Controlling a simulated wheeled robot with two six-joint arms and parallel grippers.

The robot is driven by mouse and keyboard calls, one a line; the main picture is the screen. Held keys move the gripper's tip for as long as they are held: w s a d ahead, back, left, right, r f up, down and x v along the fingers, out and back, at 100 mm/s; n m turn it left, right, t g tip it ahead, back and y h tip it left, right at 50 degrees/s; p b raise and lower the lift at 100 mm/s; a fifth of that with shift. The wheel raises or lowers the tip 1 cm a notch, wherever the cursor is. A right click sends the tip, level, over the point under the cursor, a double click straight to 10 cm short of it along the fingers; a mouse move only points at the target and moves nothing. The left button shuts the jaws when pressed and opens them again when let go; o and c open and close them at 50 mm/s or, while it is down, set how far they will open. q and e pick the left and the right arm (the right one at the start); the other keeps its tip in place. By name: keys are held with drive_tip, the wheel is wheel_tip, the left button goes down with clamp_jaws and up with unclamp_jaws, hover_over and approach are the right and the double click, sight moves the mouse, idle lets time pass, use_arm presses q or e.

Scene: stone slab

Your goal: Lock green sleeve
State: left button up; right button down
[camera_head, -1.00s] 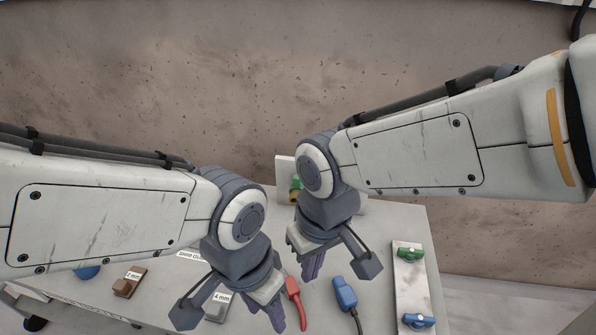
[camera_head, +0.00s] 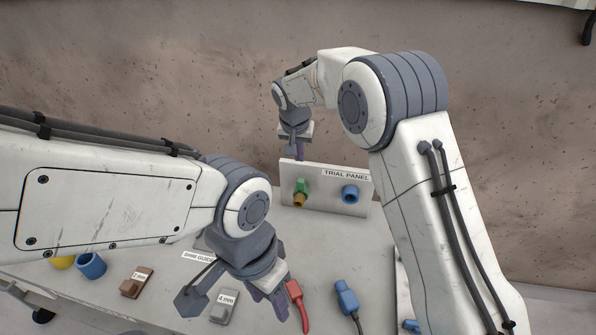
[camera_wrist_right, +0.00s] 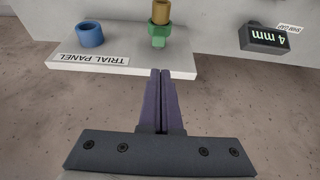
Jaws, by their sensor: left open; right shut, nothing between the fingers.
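The green sleeve (camera_head: 302,185) sits on the front face of the white trial panel (camera_head: 325,196), with a brass-coloured end (camera_head: 299,199) sticking out of it. In the right wrist view the green sleeve (camera_wrist_right: 157,31) shows just beyond my fingertips, with the brass end (camera_wrist_right: 162,11) above it. My right gripper (camera_head: 300,155) is shut and empty, behind the panel's top edge in the head view; its fingers (camera_wrist_right: 161,72) point toward the panel edge near the sleeve. I cannot tell whether they touch. My left gripper (camera_head: 268,297) is open and empty over the table front.
A blue ring (camera_head: 351,194) sits on the panel's right side. Red (camera_head: 297,296) and blue (camera_head: 346,298) cable plugs lie near my left gripper. A 4 mm block (camera_head: 224,306), a 2 mm block (camera_head: 136,283) and a blue cup (camera_head: 91,265) stand on the table.

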sight(302, 173)
drive_tip(key=shift+d, duration=0.2)
drive_tip(key=p+x, duration=0.3)
drive_tip(key=x, duration=0.5)
drive_tip(key=shift+f+p, duration=0.2)
drive_tip(key=shift+p, duration=0.15)
drive_tip(key=shift+x, duration=0.8)
drive_tip(key=shift+a, duration=0.15)
